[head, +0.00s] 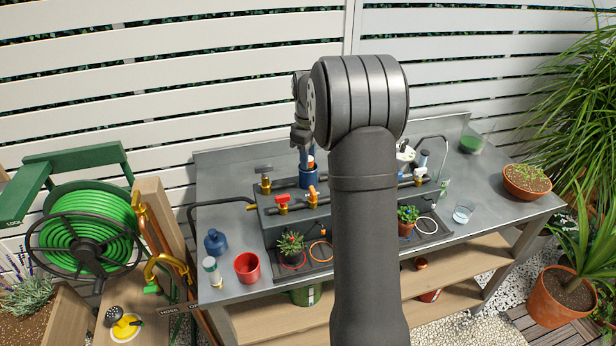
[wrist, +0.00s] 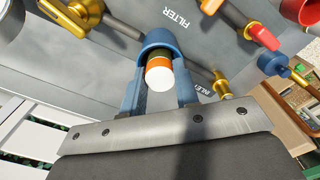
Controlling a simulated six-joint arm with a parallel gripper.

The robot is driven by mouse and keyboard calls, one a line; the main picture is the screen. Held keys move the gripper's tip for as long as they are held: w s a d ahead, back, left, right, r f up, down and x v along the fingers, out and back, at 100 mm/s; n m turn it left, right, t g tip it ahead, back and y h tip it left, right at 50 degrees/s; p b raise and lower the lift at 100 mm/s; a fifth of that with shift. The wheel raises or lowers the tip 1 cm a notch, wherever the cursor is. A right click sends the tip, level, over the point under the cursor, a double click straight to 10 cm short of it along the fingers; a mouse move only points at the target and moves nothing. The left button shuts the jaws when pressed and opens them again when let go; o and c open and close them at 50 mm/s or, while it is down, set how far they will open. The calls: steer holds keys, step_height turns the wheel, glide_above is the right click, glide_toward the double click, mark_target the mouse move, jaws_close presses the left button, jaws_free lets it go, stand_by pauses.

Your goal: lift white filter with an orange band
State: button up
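The white filter with an orange band (wrist: 159,76) sits upright in a round blue cup (wrist: 160,39) by the FILTER lettering on the grey panel. In the head view the filter (head: 310,162) shows small above its blue cup (head: 308,178). My gripper (wrist: 163,84) points down over it, with one blue finger on each side of the filter. The fingers are apart, and a gap shows on the right side of the filter. Whether the left finger touches it I cannot tell. The filter's lower part is hidden in the cup.
Brass valves with a red handle (head: 283,199) and an orange handle (head: 313,193) stand close by on the panel. A white cylinder with a green band (head: 211,268), a blue bottle (head: 215,242) and a red cup (head: 248,267) stand at the bench's left.

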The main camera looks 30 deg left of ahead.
jaws_close()
